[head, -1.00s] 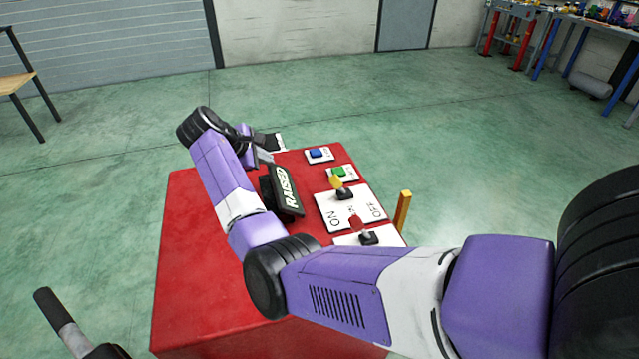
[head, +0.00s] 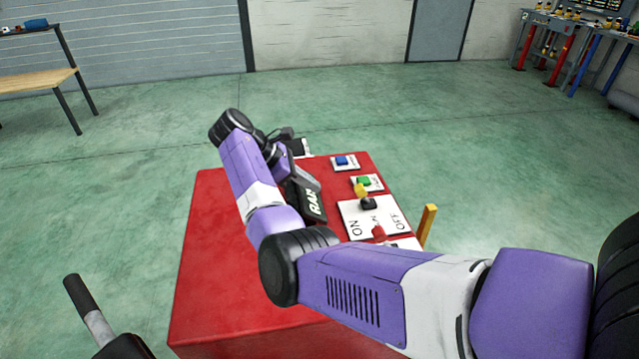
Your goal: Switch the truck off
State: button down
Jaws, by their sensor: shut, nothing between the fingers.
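A red control box (head: 230,270) stands before me. On its right side is a white ON/OFF plate (head: 352,210) with a yellow-tipped lever (head: 361,192) on a black base. A red-tipped lever (head: 379,233) stands closer to me, its plate partly hidden by my arm. A blue button (head: 342,160) and a green button (head: 363,181) sit on small white plates farther back. My gripper (head: 308,182) is shut and empty. It is over the black RAISED sign (head: 312,205), left of the levers, and covers part of its lettering. Whether it touches the sign is unclear.
A yellow post (head: 427,225) rises at the box's right edge. A dark handle (head: 80,295) shows at lower left. A wooden-topped table (head: 40,85) stands at far left and a workbench (head: 560,25) at far right.

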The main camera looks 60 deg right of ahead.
aim_at(364, 195)
jog(key=x, duration=0.8)
jog(key=shift+s+d, duration=0.1)
jog(key=shift+s+d+r+p, duration=0.55)
jog(key=shift+s+d+r, duration=0.1)
jog(key=shift+s+r, duration=0.1)
jog(key=shift+s+d+r, duration=0.25)
jog(key=shift+s+d, duration=0.15)
jog(key=shift+s, duration=0.05)
jog(key=shift+d, duration=0.1)
